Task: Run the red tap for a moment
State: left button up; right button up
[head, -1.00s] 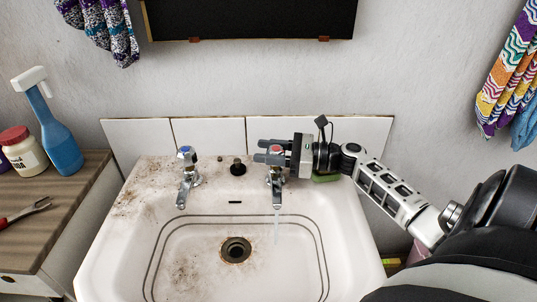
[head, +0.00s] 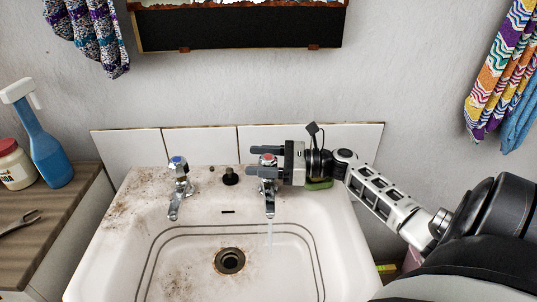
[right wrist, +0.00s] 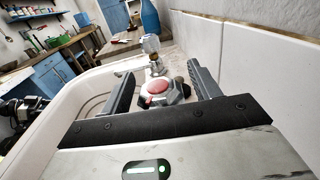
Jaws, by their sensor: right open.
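The red tap (head: 269,185) stands at the back right of the white sink (head: 145,195). A thin stream of water (head: 269,235) falls from its spout into the basin. My right gripper (head: 252,161) comes in from the right with its fingers open, one on each side of the tap's head. In the right wrist view the red cap (right wrist: 157,87) sits between the open fingers (right wrist: 160,72); I cannot tell whether they touch it. My left gripper is not in view.
A blue-marked tap (head: 179,185) stands to the left, with a black plug (head: 230,176) between the taps. A green sponge (head: 319,185) lies under my right wrist. A tiled backsplash (head: 200,145) rises close behind. A blue spray bottle (head: 47,150) stands on the left counter.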

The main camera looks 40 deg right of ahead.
jog(key=b+v, duration=0.1)
jog(key=v, duration=1.5)
jog(key=shift+w, duration=0.1)
dwell(4.6)
